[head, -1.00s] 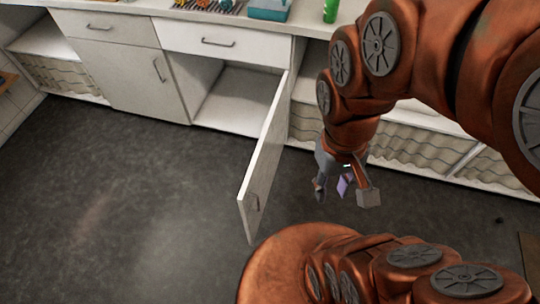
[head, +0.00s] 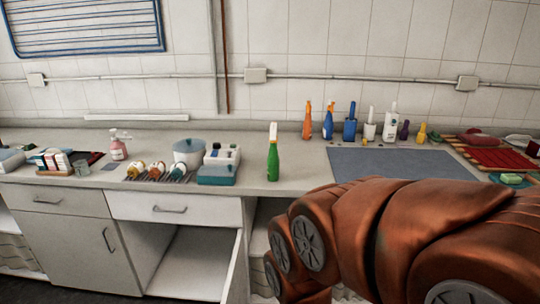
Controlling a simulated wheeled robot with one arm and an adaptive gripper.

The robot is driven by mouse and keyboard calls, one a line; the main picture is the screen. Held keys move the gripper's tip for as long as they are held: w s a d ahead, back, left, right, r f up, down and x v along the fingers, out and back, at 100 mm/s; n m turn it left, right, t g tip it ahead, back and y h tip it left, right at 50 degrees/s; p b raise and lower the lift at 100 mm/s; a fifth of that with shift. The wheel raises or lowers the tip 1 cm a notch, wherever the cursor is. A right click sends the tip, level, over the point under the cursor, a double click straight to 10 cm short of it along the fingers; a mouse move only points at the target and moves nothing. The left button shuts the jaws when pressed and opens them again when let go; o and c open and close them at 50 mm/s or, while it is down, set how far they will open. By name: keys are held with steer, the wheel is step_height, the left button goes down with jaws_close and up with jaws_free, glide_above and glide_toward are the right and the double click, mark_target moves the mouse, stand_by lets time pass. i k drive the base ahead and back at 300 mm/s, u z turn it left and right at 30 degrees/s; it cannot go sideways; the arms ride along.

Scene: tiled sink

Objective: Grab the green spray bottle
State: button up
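In the head view, a green spray bottle (head: 273,160) with a white top stands upright on the counter, near the middle of the picture. It stands right of a teal and white box and left of the grey-blue panel. My copper-coloured arm fills the lower right, below and in front of the counter. My gripper is out of the picture now, below the frame, so its opening cannot be seen. Nothing touches the bottle.
The counter (head: 245,187) also holds a teal box (head: 219,174), a pot (head: 188,153), a pink spray bottle (head: 118,148), an orange bottle (head: 307,121) and a blue bottle (head: 328,122). A grey-blue panel (head: 395,163) lies right. An open cabinet door (head: 236,270) juts out below.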

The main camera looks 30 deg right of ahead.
mark_target(272, 160)
steer(key=z, duration=1.5)
steer(key=i, duration=1.6)
steer(key=u, duration=3.4)
